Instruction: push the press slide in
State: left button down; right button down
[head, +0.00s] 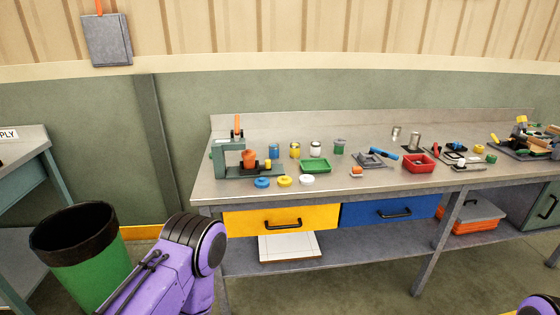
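A small grey-green press (223,158) stands at the left end of the workbench, with an upright orange handle (237,125) on top. An orange cylindrical part (249,158) sits under its arm, above a dark piece on the base (263,170). A small yellow piece (268,163) stands at the right end of that base. Which part is the slide, and how far in it sits, is too small to tell. My purple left arm shows at the lower left, away from the press, with its gripper out of view. Only a bit of my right arm shows at the lower right corner.
The workbench (335,190) holds coloured rings, jars, a green tray (314,166) and a red bin (419,163) right of the press. Yellow (250,219) and blue (370,213) drawers are shut below. A green trash can (95,270) stands on the floor at left.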

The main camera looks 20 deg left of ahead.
aim_at(257, 170)
jog(key=z, duration=0.35)
jog(key=i, duration=1.05)
jog(key=u, duration=0.6)
